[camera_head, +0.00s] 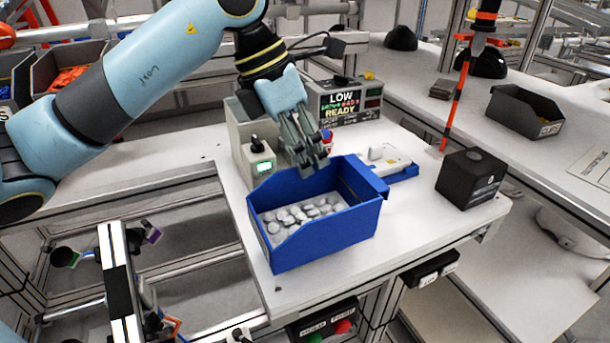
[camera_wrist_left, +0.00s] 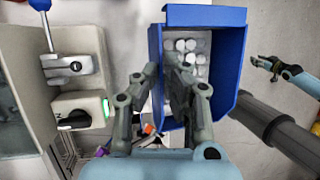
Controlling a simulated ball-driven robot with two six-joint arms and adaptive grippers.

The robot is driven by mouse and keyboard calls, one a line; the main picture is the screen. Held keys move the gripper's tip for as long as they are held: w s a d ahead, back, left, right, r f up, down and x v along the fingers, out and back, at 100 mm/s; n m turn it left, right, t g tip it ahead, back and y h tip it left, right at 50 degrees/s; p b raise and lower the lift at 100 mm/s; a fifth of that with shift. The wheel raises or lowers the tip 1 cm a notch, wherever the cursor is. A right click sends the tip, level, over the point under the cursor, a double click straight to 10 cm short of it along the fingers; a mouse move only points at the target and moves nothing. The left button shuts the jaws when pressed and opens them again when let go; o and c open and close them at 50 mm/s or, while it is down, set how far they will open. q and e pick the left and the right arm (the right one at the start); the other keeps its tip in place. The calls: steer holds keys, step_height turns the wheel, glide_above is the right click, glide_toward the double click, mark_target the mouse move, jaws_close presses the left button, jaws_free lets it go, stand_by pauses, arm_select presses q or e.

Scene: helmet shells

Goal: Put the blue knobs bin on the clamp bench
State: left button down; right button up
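The blue knobs bin (camera_head: 325,240) is at the front left of the white clamp bench (camera_head: 420,235), upright, with several pale round knobs (camera_head: 300,213) inside. I cannot tell whether its base touches the top. My left gripper (camera_head: 314,168) is at the bin's rear wall. In the left wrist view, its fingers (camera_wrist_left: 160,66) close in from both sides of one wall of the bin (camera_wrist_left: 228,70); the contact is partly hidden. My right gripper (camera_wrist_left: 265,68) shows only in the left wrist view, beside the bin, its fingers apart and empty.
A grey machine with a green display (camera_head: 262,167) stands close behind the bin. A white part on a blue base (camera_head: 385,162) lies right of it, then a black box (camera_head: 470,178). A dark bin (camera_head: 525,112) stands on the rear bench. The bench's right front is clear.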

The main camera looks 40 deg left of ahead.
mark_target(308, 179)
arm_select(q)
step_height(308, 179, down, 4)
steer(key=shift+r+p, duration=0.1)
steer(key=shift+p, duration=0.3)
steer(key=shift+a+f, duration=0.1)
steer(key=shift+f, duration=0.15)
steer(key=c, duration=1.5)
jaws_free()
arm_select(e)
steer(key=shift+s+r, duration=0.4)
steer(key=shift+s, duration=0.3)
arm_select(q)
steer(key=shift+r, duration=0.1)
